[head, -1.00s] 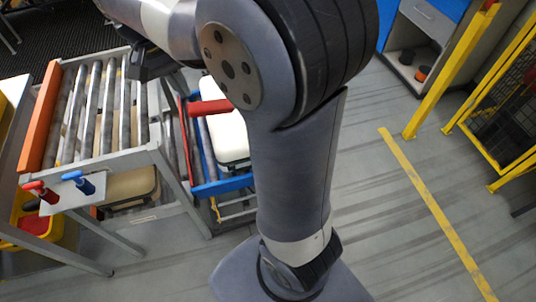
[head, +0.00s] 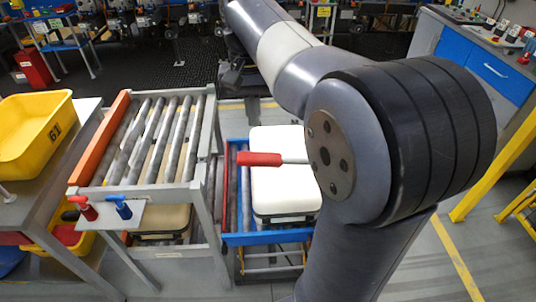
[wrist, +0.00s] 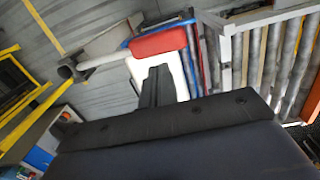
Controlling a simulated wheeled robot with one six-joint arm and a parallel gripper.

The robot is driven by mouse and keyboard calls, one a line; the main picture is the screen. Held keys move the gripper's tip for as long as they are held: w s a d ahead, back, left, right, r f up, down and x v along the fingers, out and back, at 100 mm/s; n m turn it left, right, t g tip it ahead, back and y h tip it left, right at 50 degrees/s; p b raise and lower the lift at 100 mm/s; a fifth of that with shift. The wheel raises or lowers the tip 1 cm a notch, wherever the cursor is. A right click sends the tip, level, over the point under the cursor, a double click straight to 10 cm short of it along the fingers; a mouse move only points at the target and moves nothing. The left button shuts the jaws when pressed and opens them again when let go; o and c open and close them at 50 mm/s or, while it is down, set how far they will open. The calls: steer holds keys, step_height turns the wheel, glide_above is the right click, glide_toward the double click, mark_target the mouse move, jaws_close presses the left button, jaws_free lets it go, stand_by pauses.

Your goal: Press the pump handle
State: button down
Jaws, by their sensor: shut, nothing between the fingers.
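The pump handle has a red grip (head: 260,159) on a grey rod. In the head view it shows level in front of the white tray (head: 285,180) on the blue lift cart (head: 268,238). In the wrist view the red grip (wrist: 158,43) lies just beyond the fingertips, its rod running left to a dark joint. My gripper (wrist: 156,72) is shut and empty, its dark fingers pointing at the grip. I cannot tell whether they touch it.
A roller conveyor (head: 150,140) with an orange end bar stands left of the cart. Red and blue knobs sit on its front plate (head: 105,213). A yellow bin (head: 35,135) is at far left. A yellow post (head: 495,165) stands at right. Striped floor is open between.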

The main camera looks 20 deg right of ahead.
step_height(320, 180, up, 4)
steer(key=y+b, duration=0.1)
glide_above(262, 156)
steer(key=d, duration=0.2)
steer(key=shift+s+r+t+y, duration=0.4)
steer(key=shift+r, duration=0.15)
steer(key=f, duration=0.4)
steer(key=a+f, duration=0.1)
steer(key=f, duration=0.4)
steer(key=f+b, duration=0.1)
steer(key=f, duration=0.4)
steer(key=shift+w+a, duration=0.3)
steer(key=shift+a, duration=0.05)
